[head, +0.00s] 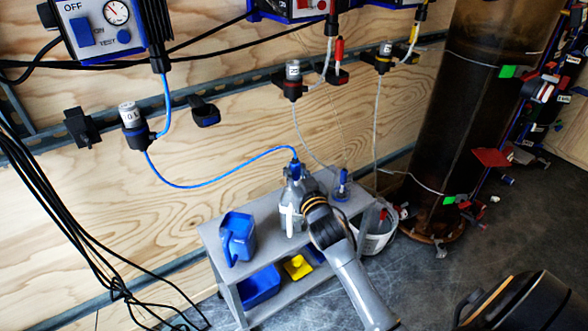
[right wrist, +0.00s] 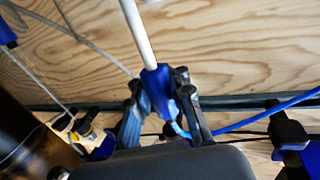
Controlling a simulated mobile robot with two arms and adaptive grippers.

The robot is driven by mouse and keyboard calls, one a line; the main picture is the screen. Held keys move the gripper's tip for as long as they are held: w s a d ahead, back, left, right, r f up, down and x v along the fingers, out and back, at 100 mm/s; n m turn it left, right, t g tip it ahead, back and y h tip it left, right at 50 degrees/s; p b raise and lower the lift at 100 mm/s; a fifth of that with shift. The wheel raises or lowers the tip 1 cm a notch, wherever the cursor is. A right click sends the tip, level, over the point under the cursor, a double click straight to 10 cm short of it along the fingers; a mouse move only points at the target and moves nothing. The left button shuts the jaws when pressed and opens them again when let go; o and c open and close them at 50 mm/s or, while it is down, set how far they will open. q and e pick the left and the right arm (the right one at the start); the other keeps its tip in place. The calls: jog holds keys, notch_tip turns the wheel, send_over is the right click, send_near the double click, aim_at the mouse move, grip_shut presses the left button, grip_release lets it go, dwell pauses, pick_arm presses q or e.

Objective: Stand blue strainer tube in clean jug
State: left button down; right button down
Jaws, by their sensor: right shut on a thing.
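My right gripper (head: 294,176) is over the grey bench. In the right wrist view its two dark fingers (right wrist: 160,100) are shut on the blue head of the strainer tube (right wrist: 158,88). A thin white tube (right wrist: 137,32) runs straight out of this head, bare against the plywood. A blue hose joins the head. In the head view the blue head (head: 294,165) shows above the gripper, and the lower tube is hidden. A blue jug (head: 238,240) stands upright on the bench, left of the gripper. I cannot tell whether it is the clean jug. My left gripper is not in view.
The blue hose (head: 215,183) loops to a wall filter (head: 131,124). A clear vessel with a blue top (head: 342,184) stands behind the gripper. A white bucket (head: 377,238) is beside the bench (head: 212,232). Blue and yellow bins sit on its lower shelf. Black cables hang at left.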

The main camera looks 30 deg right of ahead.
jog(key=c, duration=1.1)
grip_release()
jog(key=v, duration=1.2)
